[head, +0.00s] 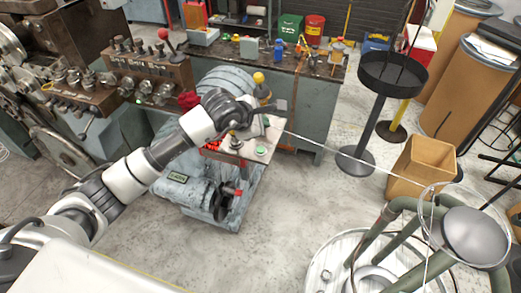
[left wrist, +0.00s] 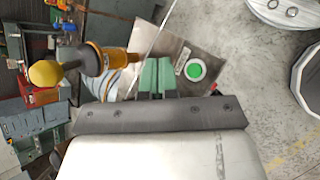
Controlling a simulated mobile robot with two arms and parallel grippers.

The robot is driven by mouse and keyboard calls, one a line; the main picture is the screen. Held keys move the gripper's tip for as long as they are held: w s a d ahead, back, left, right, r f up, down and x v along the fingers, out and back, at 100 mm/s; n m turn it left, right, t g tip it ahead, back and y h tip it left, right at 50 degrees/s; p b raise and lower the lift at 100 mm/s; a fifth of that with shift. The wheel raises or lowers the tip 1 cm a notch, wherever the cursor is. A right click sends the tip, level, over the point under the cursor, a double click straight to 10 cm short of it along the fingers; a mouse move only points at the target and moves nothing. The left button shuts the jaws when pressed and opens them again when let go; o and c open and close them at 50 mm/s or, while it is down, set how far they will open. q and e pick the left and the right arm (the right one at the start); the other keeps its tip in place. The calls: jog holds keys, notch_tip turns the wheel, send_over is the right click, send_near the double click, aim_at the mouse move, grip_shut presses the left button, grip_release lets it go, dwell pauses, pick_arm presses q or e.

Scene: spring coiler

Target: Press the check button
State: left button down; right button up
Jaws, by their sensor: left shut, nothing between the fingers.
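A round green button (head: 261,151) with a pale ring sits on a flat metal plate (head: 242,150) on top of the blue-grey machine. In the left wrist view the same green button (left wrist: 195,70) lies just right of my fingertips. No label on it can be read. My left gripper (head: 271,108) is above the plate, behind the button in the head view. In the left wrist view its two green fingers (left wrist: 155,77) are together with nothing between them. Whether they touch the plate cannot be told. My right gripper is in neither view.
A yellow-knobbed lever (left wrist: 45,73) stands left of my left gripper in the wrist view. A wire crosses the plate and runs right. A black round tray stand (head: 392,75) and a cardboard bin (head: 422,165) stand at the right.

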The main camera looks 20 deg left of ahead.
pick_arm(q)
jog(key=b, duration=0.3)
send_over(261, 151)
notch_tip(261, 151, down, 6)
jog(key=shift+r, duration=0.15)
jog(key=shift+w+f+b, duration=0.1)
jog(key=shift+f+b, duration=0.35)
jog(key=shift+f, duration=0.05)
dwell(1.3)
jog(key=shift+f+b, duration=0.35)
jog(key=shift+b, duration=0.25)
jog(key=shift+f+b, duration=0.45)
jog(key=shift+b, duration=0.1)
dwell(0.4)
jog(key=shift+r, duration=0.1)
jog(key=shift+r+p, duration=0.3)
jog(key=shift+r, duration=0.45)
